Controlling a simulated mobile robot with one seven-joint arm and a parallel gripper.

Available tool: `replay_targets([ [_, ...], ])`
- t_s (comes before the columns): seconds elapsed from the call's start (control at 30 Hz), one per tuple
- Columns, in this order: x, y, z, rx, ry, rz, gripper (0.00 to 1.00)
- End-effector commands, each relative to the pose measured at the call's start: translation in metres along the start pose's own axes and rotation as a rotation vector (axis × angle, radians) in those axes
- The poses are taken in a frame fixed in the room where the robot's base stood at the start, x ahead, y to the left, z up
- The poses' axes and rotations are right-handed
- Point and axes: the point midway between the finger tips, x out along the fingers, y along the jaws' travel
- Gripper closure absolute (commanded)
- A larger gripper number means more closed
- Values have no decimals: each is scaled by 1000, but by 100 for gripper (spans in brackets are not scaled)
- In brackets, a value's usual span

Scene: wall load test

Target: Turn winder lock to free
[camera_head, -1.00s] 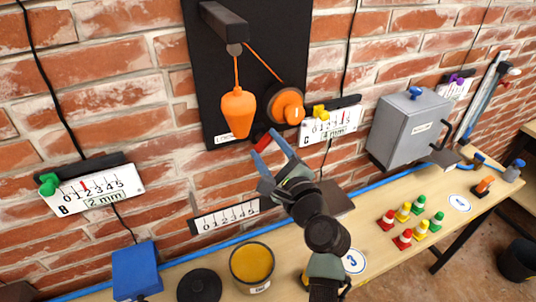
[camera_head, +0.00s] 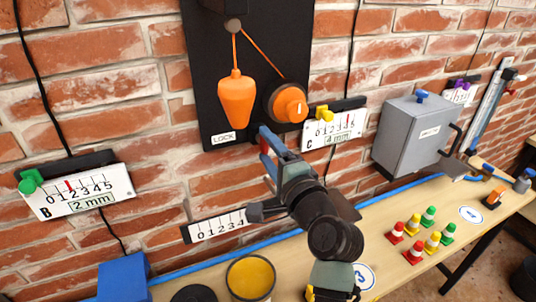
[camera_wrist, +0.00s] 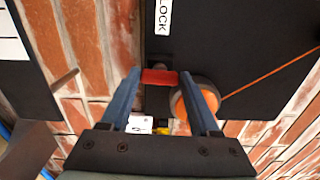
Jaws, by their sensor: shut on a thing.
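The winder lock, a short red lever (camera_wrist: 158,78), sits at the lower edge of the black wall board (camera_head: 208,75), beside the white LOCK label (camera_head: 223,138). In the wrist view it lies crosswise between the blue fingertips of my gripper (camera_wrist: 160,84), which is shut on it. In the head view my gripper (camera_head: 269,143) covers most of the lever, with only a bit of red showing. The orange winder drum (camera_head: 289,103) is above and right of it. An orange weight (camera_head: 236,100) hangs from an orange cord.
Scale plates B (camera_head: 78,192) and C (camera_head: 333,130) flank the board; another scale (camera_head: 215,226) is below. A grey box (camera_head: 410,135) is on the wall at right. The bench holds a blue block (camera_head: 123,277), a yellow-filled tin (camera_head: 250,277) and small coloured cones (camera_head: 432,241).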

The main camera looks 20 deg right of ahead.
Motion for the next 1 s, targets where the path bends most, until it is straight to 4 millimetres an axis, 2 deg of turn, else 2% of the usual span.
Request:
replay_targets([
  [0.6,0,2,0,-46,-1,5,93],
  [0.63,0,2,0,-45,-1,5,36],
  [0.8,0,2,0,-44,-1,3,7],
  [1.0,0,1,0,-43,0,2,7],
])
